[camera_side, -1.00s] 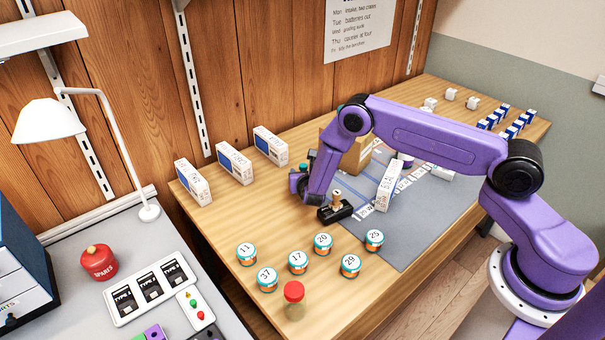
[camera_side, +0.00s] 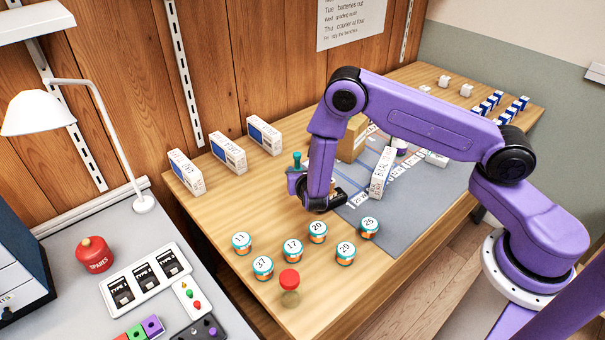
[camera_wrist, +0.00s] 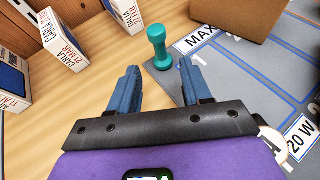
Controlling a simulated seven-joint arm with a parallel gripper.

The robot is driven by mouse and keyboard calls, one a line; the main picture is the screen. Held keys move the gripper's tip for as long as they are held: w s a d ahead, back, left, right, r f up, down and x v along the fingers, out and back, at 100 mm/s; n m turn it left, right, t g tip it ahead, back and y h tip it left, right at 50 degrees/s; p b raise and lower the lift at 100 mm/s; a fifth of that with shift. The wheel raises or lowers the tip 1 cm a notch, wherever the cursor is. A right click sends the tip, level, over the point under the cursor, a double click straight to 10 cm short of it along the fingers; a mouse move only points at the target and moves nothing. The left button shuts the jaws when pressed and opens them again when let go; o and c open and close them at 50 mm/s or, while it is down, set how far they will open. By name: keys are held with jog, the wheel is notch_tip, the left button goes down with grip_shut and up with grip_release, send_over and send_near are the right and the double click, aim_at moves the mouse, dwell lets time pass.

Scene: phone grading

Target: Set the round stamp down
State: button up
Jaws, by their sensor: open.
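In the wrist view my gripper (camera_wrist: 158,72) is open and empty. Its blue fingers point toward the stamp, which stands just beyond the fingertips, apparently clear of both. The side view mostly hides the stamp's lower part.
A brown carton (camera_side: 352,140) stands right of the stamp. A dark stamp pad (camera_side: 338,197) lies beside my wrist. Several white phone boxes (camera_side: 228,153) stand along the wall. Several numbered jars (camera_side: 292,249) and a red-capped bottle (camera_side: 290,290) stand in front.

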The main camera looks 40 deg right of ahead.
jog(key=shift+v, duration=0.8)
jog(key=s+d+r+m+g+h, duration=0.15)
jog(key=s+r+m+g, duration=0.35)
jog(key=s+r+m, duration=0.6)
jog(key=s+a+r+m+g+y, duration=0.1)
jog(key=s+r+m+g+y, duration=0.2)
jog(key=s, duration=1)
jog(key=s+r+m+g+y, duration=0.3)
jog(key=s+r+y, duration=0.3)
jog(key=s, duration=0.7)
jog(key=shift+s+a+r, duration=0.4)
jog(key=shift+r, duration=0.25)
